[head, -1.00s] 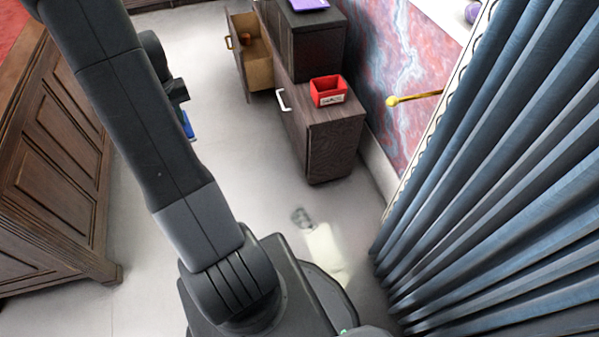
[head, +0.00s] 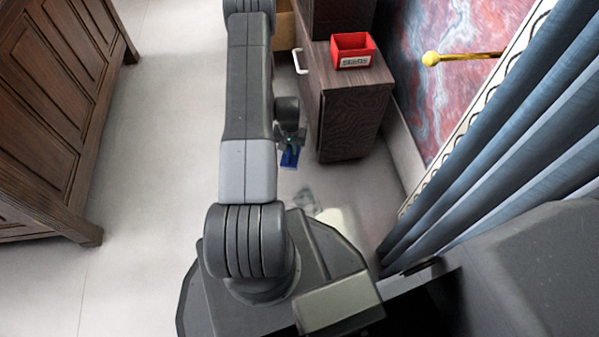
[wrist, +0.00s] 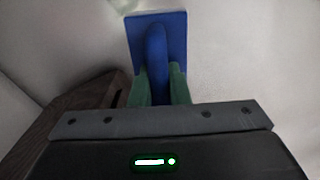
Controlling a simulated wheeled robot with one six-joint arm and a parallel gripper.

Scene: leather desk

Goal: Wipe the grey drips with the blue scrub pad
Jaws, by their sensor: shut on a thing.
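My gripper (head: 290,143) is shut on the blue scrub pad (head: 289,159), held beside the dark wood cabinet. In the wrist view the green fingers of my gripper (wrist: 161,86) close on the pad's raised blue handle, and the square blue pad (wrist: 178,30) lies beyond them. The grey drips (head: 305,201) are a smudged patch on the pale floor, nearer to my base than the pad in the head view. The pad looks apart from them. A faint dark smudge shows at the top edge of the wrist view; I cannot tell whether it is the drips.
The dark wood cabinet (head: 352,120) stands close to the right of my gripper, with a red box (head: 353,52) on top. Blue curtains (head: 490,190) hang at the right. A carved wooden cabinet (head: 55,110) stands at the left. The floor (head: 150,180) between is clear.

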